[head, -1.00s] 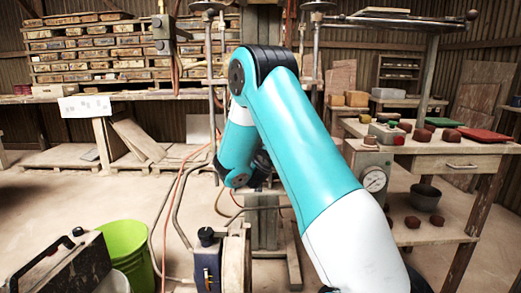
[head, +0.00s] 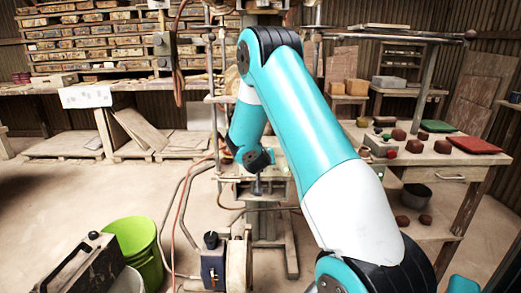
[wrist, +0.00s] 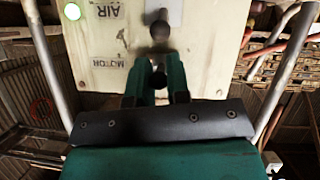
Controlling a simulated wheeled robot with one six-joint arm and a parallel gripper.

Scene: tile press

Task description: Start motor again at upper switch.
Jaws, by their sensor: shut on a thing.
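A dark knob (wrist: 159,28) stands beside the AIR label. My gripper (wrist: 157,62) has its green fingers beside the MOTOR label, shut on the small dark motor switch (wrist: 158,81), which is mostly hidden between them. Which way the switch is turned cannot be told. In the head view my arm covers the middle, and the gripper and panel are not visible there.
Metal posts flank the panel, with a red hose (wrist: 265,49) to the right. A worktable (head: 447,158) with red and green pieces is at right. A grey box (head: 163,43) hangs at upper left.

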